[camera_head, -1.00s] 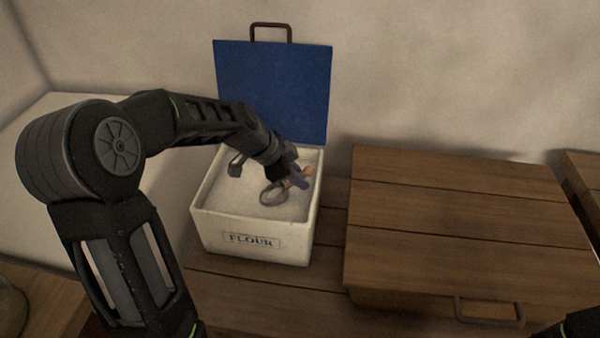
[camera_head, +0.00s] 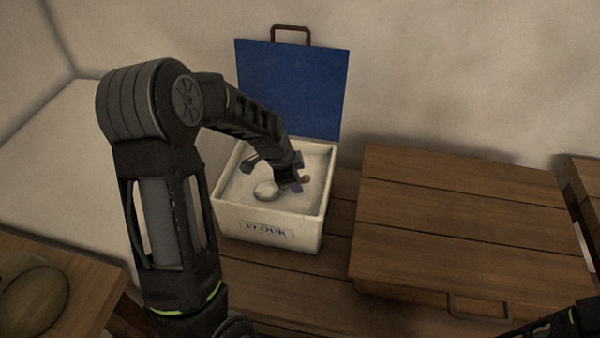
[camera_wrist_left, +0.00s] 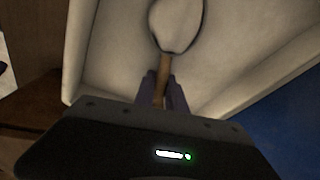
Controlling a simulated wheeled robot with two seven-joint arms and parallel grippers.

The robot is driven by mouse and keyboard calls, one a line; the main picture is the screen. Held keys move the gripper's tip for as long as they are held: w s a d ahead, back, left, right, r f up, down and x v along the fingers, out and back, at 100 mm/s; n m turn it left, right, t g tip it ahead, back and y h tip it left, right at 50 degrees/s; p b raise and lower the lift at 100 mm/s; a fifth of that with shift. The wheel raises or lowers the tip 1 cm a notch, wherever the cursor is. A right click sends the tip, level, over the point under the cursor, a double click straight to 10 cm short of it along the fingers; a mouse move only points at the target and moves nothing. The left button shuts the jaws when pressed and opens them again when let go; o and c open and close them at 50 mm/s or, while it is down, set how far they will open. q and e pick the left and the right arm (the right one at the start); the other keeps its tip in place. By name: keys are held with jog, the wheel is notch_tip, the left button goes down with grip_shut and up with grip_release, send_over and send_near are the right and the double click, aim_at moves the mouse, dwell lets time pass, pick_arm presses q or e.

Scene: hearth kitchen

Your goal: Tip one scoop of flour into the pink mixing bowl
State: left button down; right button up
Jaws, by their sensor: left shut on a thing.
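My left gripper (camera_head: 291,184) is shut on the wooden handle of a round scoop (camera_head: 266,190), low inside the open white flour bin (camera_head: 302,236). In the left wrist view the gripper (camera_wrist_left: 166,92) grips the brown handle, and the scoop's bowl (camera_wrist_left: 177,22) points away from it. The scoop's bowl has a dark rim and looks filled with pale flour. Loose flour (camera_head: 238,186) lies around it; I cannot tell whether the scoop still touches it. No pink mixing bowl shows in either view. My right gripper does not show; only part of my right arm is at the lower right.
The bin's blue lid (camera_head: 290,90) stands open behind it. A closed wooden box (camera_head: 470,220) with a handle is to the right. A round, clear-looking vessel (camera_head: 35,300) stands at the lower left. The bin's walls surround the gripper.

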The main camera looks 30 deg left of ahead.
pick_arm(q)
jog(key=shift+s+a+r+p, duration=0.1)
jog(key=shift+r+p, duration=0.1)
jog(key=shift+p, duration=0.2)
jog(key=shift+a+r+y+p, duration=0.1)
jog(key=shift+r+y+p, duration=0.2)
jog(key=shift+p, duration=0.55)
jog(key=r+g+y+p, duration=0.1)
jog(key=r+p, duration=0.1)
jog(key=p, duration=0.2)
jog(key=shift+s+a, duration=0.1)
jog(key=shift+a, duration=0.05)
jog(key=shift+g+y, duration=0.4)
jog(key=r+p, duration=0.4)
jog(key=d+r+p, duration=0.1)
jog(key=r+p, duration=0.1)
jog(key=r, duration=0.1)
jog(key=shift+w+r, duration=0.1)
jog(key=shift+w, duration=0.2)
jog(key=d+r+n+g+b, duration=0.1)
jog(key=d+r+n, duration=0.4)
jog(key=d, duration=0.2)
jog(key=w+d+r+n+y+b, duration=0.1)
jog(key=d+r+n, duration=0.4)
jog(key=d, duration=0.2)
jog(key=shift+w+d+g, duration=0.15)
jog(key=shift+w+g, duration=0.05)
jog(key=shift+g, duration=0.2)
